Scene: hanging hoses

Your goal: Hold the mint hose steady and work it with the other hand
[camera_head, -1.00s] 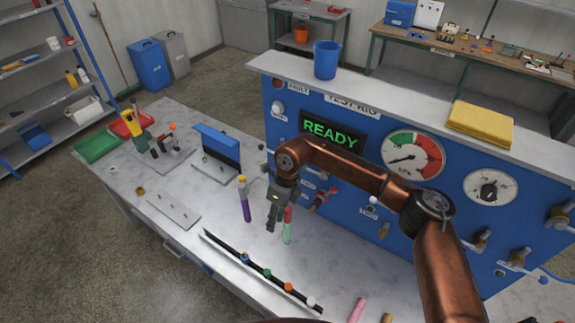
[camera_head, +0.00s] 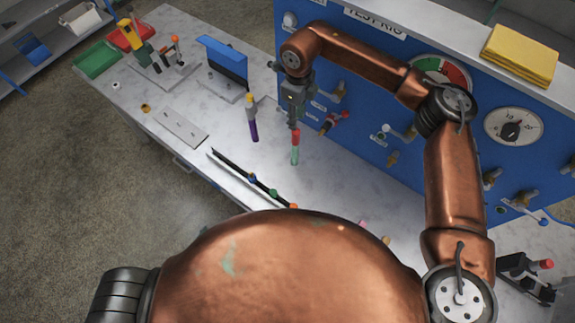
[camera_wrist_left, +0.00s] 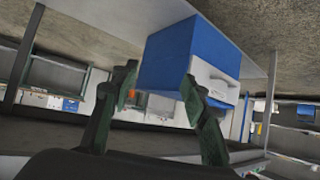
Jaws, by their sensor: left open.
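The mint hose (camera_head: 295,156), with a red upper part, stands near-upright over the bench, in front of the blue test rig. My right gripper (camera_head: 294,119) points down at its upper end in the head view. The dark fingers overlap the hose top there, and I cannot tell whether they grip it or are just above or behind it. My left gripper (camera_wrist_left: 160,78) shows in the left wrist view, its two green-grey fingers apart and nothing between them. It faces away from the hose, which is not seen in that view.
A purple hose (camera_head: 253,125) stands just left of the mint one. A dark strip with coloured knobs (camera_head: 252,179) lies on the bench front. The test rig (camera_head: 370,145) has valves and gauges. A blue-and-white box (camera_wrist_left: 180,55) shows beyond the left fingers.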

